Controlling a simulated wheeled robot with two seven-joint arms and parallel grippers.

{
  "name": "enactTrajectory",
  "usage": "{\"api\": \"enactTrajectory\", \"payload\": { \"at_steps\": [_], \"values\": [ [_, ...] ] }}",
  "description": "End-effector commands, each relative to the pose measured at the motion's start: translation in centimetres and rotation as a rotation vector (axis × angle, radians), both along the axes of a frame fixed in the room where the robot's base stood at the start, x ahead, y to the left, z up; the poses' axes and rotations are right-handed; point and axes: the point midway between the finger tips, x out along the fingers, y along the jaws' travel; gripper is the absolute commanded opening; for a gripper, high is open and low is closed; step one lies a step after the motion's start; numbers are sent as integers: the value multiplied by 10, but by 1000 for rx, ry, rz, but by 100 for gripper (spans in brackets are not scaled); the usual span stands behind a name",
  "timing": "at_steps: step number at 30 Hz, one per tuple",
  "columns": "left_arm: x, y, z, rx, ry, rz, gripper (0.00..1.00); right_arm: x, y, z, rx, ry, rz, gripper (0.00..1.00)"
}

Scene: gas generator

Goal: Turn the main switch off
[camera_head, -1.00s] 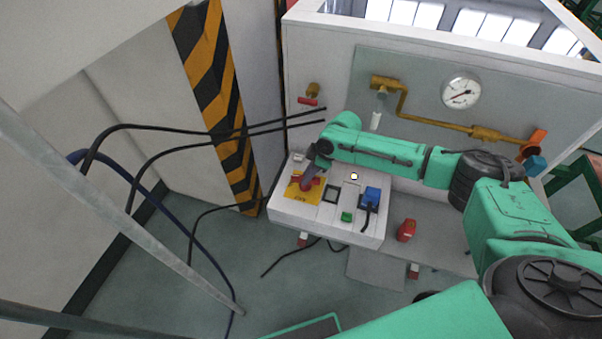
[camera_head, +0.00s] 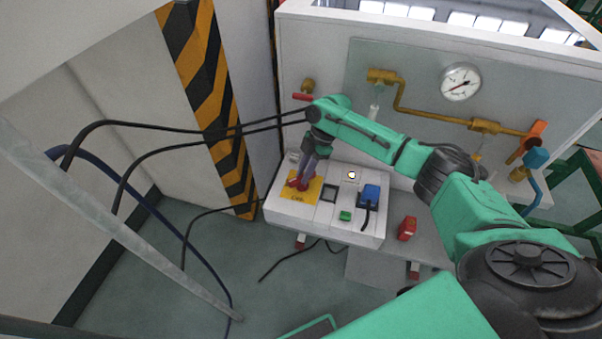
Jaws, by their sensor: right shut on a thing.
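The main switch (camera_head: 293,182) is a red rotary handle on a yellow plate (camera_head: 307,193), at the left end of a white control box (camera_head: 350,227). My right gripper (camera_head: 300,182) reaches down onto the red handle from above and is shut on it. The fingers hide part of the handle, so its exact angle is hard to tell. My left gripper is not in view.
A gauge (camera_head: 460,82) and brass pipe (camera_head: 403,100) are on the panel behind. Black cables (camera_head: 160,150) hang at left.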

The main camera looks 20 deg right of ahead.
Motion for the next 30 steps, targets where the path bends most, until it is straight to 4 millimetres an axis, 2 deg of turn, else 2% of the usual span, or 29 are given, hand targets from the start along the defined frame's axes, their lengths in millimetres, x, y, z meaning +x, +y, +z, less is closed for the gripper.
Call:
{"api": "enactTrajectory", "payload": {
  "at_steps": [13,14,15,16,30],
  "values": [
    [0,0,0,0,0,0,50,2,-1,3,1,-9,8,0],
    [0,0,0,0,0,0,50,2,-1,3,0,-9,8,34],
    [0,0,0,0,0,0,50,2,-1,3,0,-8,9,49],
    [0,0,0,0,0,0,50,2,-1,3,0,-8,9,52],
    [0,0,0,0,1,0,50,0,-1,1,0,-2,9,52]
  ]
}}
